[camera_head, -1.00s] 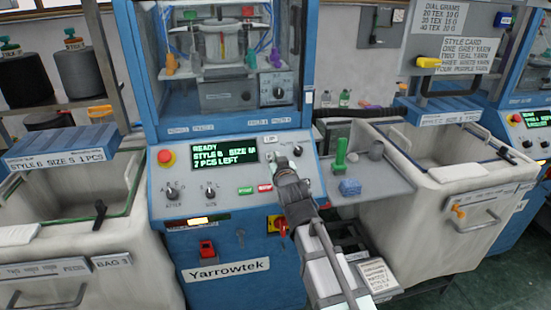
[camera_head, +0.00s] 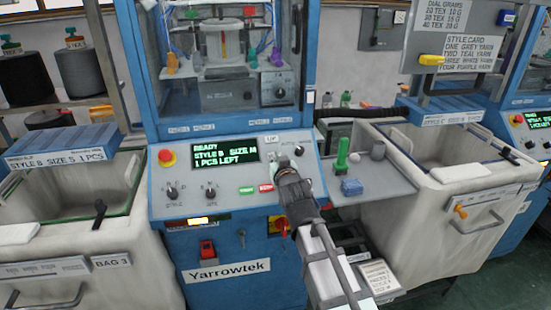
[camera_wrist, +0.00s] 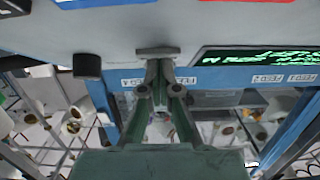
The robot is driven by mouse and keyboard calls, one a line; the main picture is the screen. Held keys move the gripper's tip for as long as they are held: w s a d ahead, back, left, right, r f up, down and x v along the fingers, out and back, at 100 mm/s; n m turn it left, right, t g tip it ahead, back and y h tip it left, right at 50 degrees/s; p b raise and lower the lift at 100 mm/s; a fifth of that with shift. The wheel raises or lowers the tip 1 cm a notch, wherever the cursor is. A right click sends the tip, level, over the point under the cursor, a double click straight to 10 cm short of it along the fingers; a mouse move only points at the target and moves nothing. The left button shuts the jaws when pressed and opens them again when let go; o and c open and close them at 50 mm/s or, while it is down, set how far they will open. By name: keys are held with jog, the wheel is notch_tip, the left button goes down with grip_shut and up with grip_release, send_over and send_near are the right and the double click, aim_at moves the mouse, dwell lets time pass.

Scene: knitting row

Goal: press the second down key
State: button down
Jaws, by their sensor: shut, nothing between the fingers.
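The blue knitting machine's sloping panel (camera_head: 228,205) carries a lit display (camera_head: 224,160) with green text, READY at the top. A small label reading UP (camera_head: 271,138) sits right of the display. My gripper (camera_head: 284,165) is shut and empty, its tips at the panel just below that label. In the wrist view my gripper's tips (camera_wrist: 158,66) meet or nearly meet a flat grey key-like piece (camera_wrist: 157,50) between the display and a black knob (camera_wrist: 87,66). Contact cannot be told for sure. No down label is readable; my gripper covers part of the panel.
A red button (camera_head: 166,158) is left of the display. A green key (camera_head: 246,191) and a red key (camera_head: 266,188) lie below it, close to my gripper. A grey side shelf (camera_head: 375,180) holds a green peg (camera_head: 342,154) and a blue block (camera_head: 352,187).

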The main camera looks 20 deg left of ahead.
jog(key=shift+s+d+r+p, duration=0.15)
jog(key=shift+s+d+r, duration=0.15)
jog(key=shift+r, duration=0.25)
jog(key=shift+s+d+r+p, duration=0.15)
jog(key=shift+s+r, duration=0.2)
jog(key=shift+r, duration=0.15)
jog(key=b+v, duration=0.1)
jog(key=v, duration=0.9)
jog(key=shift+s+d+r, duration=0.1)
jog(key=s+d+f+m+g+h, duration=0.1)
jog(key=s+d+f+g+h, duration=0.4)
jog(key=f, duration=0.8)
jog(key=d+f+g, duration=0.2)
jog(key=d+f, duration=0.5)
jog(key=f, duration=0.7)
jog(key=s+d+f+m+g+h, duration=0.1)
jog(key=s+d+f+g+h, duration=0.4)
jog(key=f, duration=0.8)
jog(key=s+d+f+m+g+p, duration=0.1)
jog(key=s+d+f+g, duration=0.3)
jog(key=s+d+f, duration=0.8)
jog(key=s+d+f+m+g, duration=0.1)
jog(key=s+d+f, duration=0.3)
jog(key=s, duration=0.5)
jog(key=s+d+f+m+g+y+p, duration=0.1)
jog(key=s+d+f+g, duration=0.3)
jog(key=s, duration=0.4)
jog(key=shift+s+d+f+m, duration=0.2)
jog(key=shift+s+f+m, duration=0.15)
jog(key=shift+f+m, duration=0.4)
